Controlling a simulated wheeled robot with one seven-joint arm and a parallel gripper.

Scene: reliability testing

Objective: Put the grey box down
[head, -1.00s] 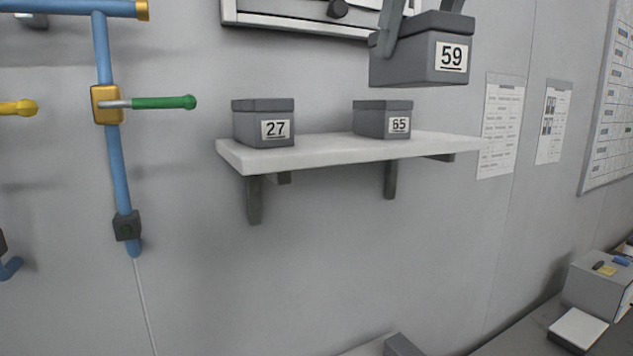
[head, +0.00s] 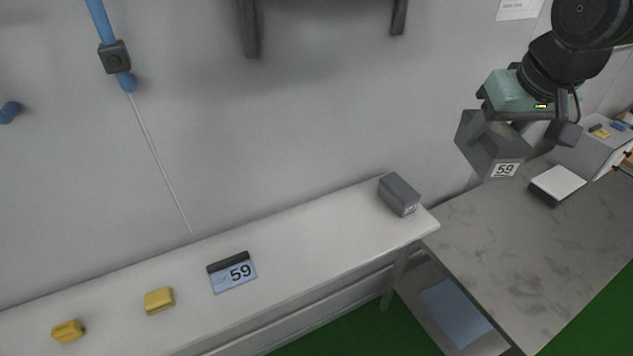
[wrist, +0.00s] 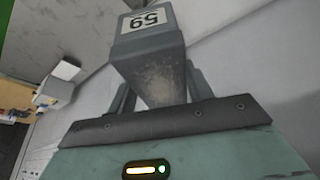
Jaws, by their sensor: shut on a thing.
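The grey box (head: 489,150) with a "59" label is in my gripper (head: 515,128) at the upper right of the head view. It hangs tilted in the air, left of and above the grey marbled table. In the wrist view, my gripper's fingers (wrist: 158,92) are on both sides of the box (wrist: 150,55), whose "59" label reads upside down. A blue "59" card (head: 234,276) with a dark top edge sits on the white bench (head: 320,240).
Another small grey box (head: 399,195) stands near the white bench's right end. Two yellow blocks (head: 159,300) (head: 68,331) lie at its left. The marbled table (head: 550,235) carries a white-topped item (head: 557,184) and a grey case (head: 596,150). The bench between card and small box is clear.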

